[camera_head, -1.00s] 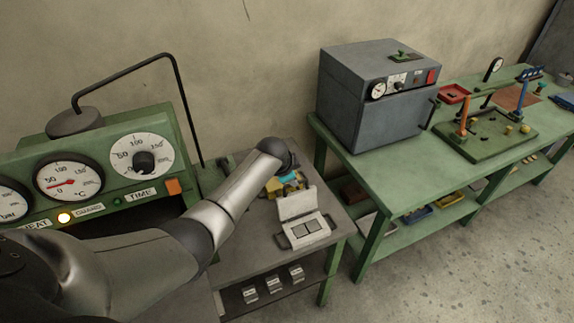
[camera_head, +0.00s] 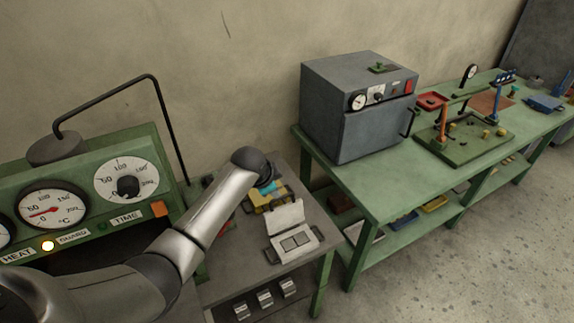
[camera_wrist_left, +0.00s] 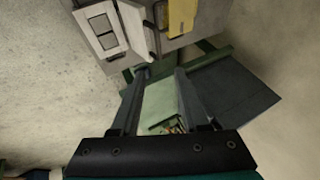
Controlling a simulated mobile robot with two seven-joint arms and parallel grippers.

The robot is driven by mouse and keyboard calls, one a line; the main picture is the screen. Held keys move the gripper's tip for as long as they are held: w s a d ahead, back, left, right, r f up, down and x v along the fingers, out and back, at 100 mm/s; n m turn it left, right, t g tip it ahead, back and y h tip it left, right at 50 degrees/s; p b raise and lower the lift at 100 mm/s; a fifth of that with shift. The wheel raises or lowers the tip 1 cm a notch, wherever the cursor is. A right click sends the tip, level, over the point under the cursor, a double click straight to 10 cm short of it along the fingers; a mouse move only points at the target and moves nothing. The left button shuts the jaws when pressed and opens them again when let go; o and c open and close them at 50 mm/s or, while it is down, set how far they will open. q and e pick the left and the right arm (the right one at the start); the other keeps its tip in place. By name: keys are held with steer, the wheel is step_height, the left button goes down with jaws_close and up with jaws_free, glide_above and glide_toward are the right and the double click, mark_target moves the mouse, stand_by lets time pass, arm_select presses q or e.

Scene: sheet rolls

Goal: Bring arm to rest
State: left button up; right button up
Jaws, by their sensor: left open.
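My left arm (camera_head: 205,215) comes in from the lower left in the head view and reaches up over the small grey bench. Its dark outer end (camera_head: 252,163) is near the bench's back edge, by the wall. The jaws are hidden in that view. In the left wrist view my left gripper (camera_wrist_left: 162,72) has its two fingers apart, with nothing between them. Part of the small bench with an open pale case (camera_wrist_left: 104,30) shows beyond the fingers. My right gripper is not in view.
A green gauge panel (camera_head: 88,205) with a bent black rod stands on the left, close to the arm. An open case (camera_head: 292,240) lies on the small bench (camera_head: 316,218). A grey oven (camera_head: 357,110) stands on a long green bench (camera_head: 345,172). The floor (camera_head: 450,265) at right is clear.

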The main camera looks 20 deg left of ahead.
arm_select(q)
steer(key=s+d+f+n+g, duration=0.15)
steer(key=s+d, duration=0.25)
steer(key=s, duration=0.5)
steer(key=s+d+f+n, duration=0.15)
steer(key=s+d, duration=0.25)
steer(key=s, duration=0.4)
steer(key=s+d+r+n+g, duration=0.1)
steer(key=s+r+n, duration=0.1)
steer(key=s, duration=0.6)
steer(key=s+d+r+n+g, duration=0.1)
steer(key=s+r+n, duration=0.1)
steer(key=s, duration=0.6)
step_height(320, 180, down, 33)
steer(key=s+b, duration=0.2)
steer(key=b, duration=1)
steer(key=s+a+f+g+b, duration=0.1)
steer(key=s+f+b, duration=0.4)
steer(key=f, duration=0.7)
steer(key=s+a+f+g+b, duration=0.1)
steer(key=s+f+b, duration=0.4)
steer(key=s+f, duration=0.5)
step_height(320, 180, down, 3)
steer(key=shift+a, duration=0.55)
